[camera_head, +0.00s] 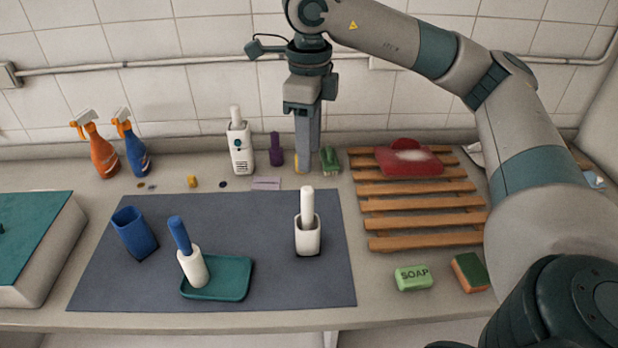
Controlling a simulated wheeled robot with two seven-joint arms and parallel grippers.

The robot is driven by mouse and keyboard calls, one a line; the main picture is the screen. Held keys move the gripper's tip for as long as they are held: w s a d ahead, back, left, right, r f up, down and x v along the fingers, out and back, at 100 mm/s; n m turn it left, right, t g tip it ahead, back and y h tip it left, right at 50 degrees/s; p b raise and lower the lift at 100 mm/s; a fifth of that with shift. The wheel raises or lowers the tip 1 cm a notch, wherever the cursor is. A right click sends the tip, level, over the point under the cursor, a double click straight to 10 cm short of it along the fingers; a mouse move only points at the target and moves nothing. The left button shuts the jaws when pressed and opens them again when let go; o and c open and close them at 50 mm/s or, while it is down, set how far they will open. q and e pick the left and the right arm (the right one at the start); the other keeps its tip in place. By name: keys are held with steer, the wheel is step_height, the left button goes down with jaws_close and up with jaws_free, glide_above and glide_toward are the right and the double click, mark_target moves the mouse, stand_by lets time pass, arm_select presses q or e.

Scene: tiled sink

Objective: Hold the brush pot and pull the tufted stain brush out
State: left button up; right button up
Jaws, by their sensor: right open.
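A white pot (307,240) stands upright on the grey mat, with a white-handled brush (307,205) standing in it. A second white pot (195,271) stands on a teal tray, with a blue-handled brush (180,236) leaning slightly left in it. Both brush heads are hidden, so I cannot tell which one is tufted. My right gripper (308,168) points down behind the white-handled brush, near the back of the counter. It is open, its fingers seen nearly edge-on, with nothing visibly held. My left gripper is out of view.
The teal tray (232,284) and an open blue cup (134,234) are on the mat (245,215). A labelled white holder (240,150), purple bottle (276,149) and green item (330,160) stand behind. A slatted wooden rack (425,223), soap (414,278) and sponge (470,272) are right.

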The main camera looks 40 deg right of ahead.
mark_target(309, 210)
step_height(309, 210, down, 17)
steer(key=p, duration=0.5)
steer(key=shift+c, duration=0.4)
